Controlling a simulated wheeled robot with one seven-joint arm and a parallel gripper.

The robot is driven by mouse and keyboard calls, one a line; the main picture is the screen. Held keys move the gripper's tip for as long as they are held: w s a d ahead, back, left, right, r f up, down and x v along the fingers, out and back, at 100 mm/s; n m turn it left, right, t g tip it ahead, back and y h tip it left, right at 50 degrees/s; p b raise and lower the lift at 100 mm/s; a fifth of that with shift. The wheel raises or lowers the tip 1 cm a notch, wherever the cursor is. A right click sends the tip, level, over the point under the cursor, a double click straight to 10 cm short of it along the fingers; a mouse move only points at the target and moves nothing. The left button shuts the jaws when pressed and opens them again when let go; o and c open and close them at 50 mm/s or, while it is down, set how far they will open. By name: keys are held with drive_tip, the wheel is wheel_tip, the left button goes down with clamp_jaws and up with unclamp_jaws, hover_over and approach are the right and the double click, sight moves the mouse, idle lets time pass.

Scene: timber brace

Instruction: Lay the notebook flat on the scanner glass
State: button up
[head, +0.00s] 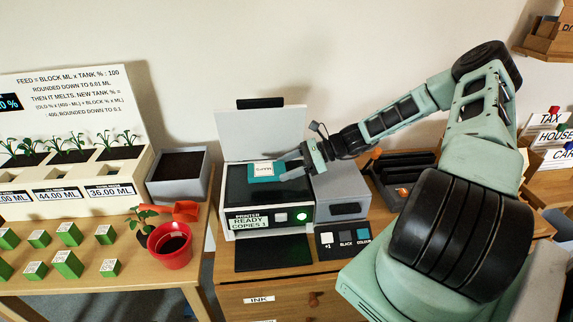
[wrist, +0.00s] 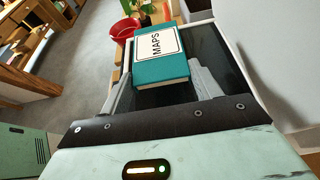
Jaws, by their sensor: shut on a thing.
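The notebook (wrist: 160,70) is teal with a white label reading MAPS in the wrist view. It also shows in the head view (head: 264,171), over the dark scanner glass (head: 237,193) of the printer. My gripper (wrist: 163,84) is shut on the notebook's near end, with one finger along each side. In the head view my gripper (head: 283,171) reaches in from the right. The notebook looks roughly level; I cannot tell whether it touches the glass. The printer lid (head: 262,130) stands open behind the glass. The glass beneath the notebook is hidden.
The printer front (head: 268,218) reads READY, COPIES 1. A button panel (head: 343,242) lies in front to the right. A red pot (head: 170,246) and a grey planter (head: 180,174) stand left of the printer. Several green blocks (head: 67,264) lie on the left table.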

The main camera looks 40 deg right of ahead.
sight(289, 185)
drive_tip(key=shift+p, duration=0.3)
drive_tip(key=shift+f+b, duration=0.8)
drive_tip(key=shift+f, duration=1.15)
drive_tip(key=o, duration=1.1)
drive_tip(key=shift+f, duration=0.1)
drive_tip(key=shift+c, duration=0.2)
drive_tip(key=shift+d, duration=0.15)
drive_tip(key=b+v, duration=0.2)
drive_tip(key=v, duration=1.5)
drive_tip(key=shift+s+b, duration=0.1)
drive_tip(key=shift+b, duration=0.25)
